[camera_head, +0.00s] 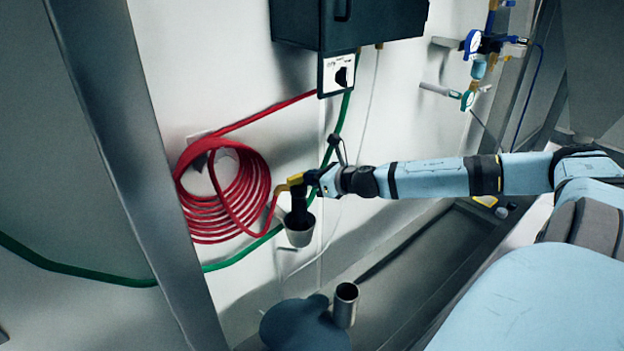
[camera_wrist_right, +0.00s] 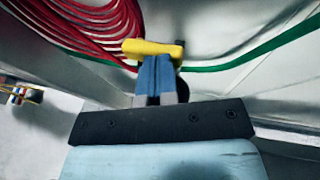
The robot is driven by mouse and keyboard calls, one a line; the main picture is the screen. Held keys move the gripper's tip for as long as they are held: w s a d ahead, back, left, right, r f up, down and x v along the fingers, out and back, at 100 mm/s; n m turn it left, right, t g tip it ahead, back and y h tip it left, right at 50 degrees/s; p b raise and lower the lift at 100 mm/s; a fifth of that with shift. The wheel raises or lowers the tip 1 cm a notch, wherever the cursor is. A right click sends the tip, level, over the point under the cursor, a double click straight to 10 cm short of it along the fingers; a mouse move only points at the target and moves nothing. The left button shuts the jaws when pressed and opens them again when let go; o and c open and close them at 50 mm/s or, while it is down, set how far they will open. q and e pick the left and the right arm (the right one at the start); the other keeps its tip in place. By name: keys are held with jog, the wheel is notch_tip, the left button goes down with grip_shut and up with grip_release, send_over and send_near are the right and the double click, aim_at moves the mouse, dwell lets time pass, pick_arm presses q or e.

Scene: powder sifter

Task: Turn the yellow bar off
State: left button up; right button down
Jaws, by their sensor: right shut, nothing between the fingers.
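The yellow bar (camera_head: 290,183) is at the end of the red coiled hose, above a dark nozzle-like part that sits in a grey cup (camera_head: 299,235) on the wall. It also shows in the right wrist view (camera_wrist_right: 150,47), lying across just beyond my fingertips. My right gripper (camera_head: 312,178) is shut and empty, right beside the bar. Its closed blue fingers (camera_wrist_right: 157,72) point at the bar in the wrist view. I cannot tell whether they touch it. My left gripper is not in view.
The red coiled hose (camera_head: 196,215) hangs to the left, with a green hose (camera_head: 240,257) running behind. A dark box (camera_head: 350,22) with a switch panel (camera_head: 338,73) is above. A metal cylinder (camera_head: 345,305) stands below. Valves and gauges (camera_head: 478,55) are at upper right.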

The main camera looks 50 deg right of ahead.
jog(key=shift+d, duration=0.1)
dwell(0.4)
jog(key=shift+w+d+n+g+y+b, duration=0.15)
jog(key=shift+d+n+g+y+b, duration=0.1)
jog(key=shift+n+y+b, duration=0.6)
jog(key=shift+w+d+n+g+y+b, duration=0.15)
jog(key=shift+d+n+g+y+b, duration=0.1)
jog(key=shift+n+y+b, duration=0.55)
dwell(0.3)
jog(key=shift+w+d+y+b, duration=0.1)
jog(key=shift+w+y+b, duration=0.15)
jog(key=shift+b, duration=0.7)
dwell(0.3)
jog(key=shift+w+d+n+g+y+b, duration=0.2)
jog(key=shift+n+g+y+b, duration=0.2)
jog(key=shift+n+y+b, duration=0.4)
jog(key=shift+w+d+b, duration=0.15)
jog(key=shift+w+b, duration=0.05)
jog(key=shift+b, duration=0.4)
dwell(1.8)
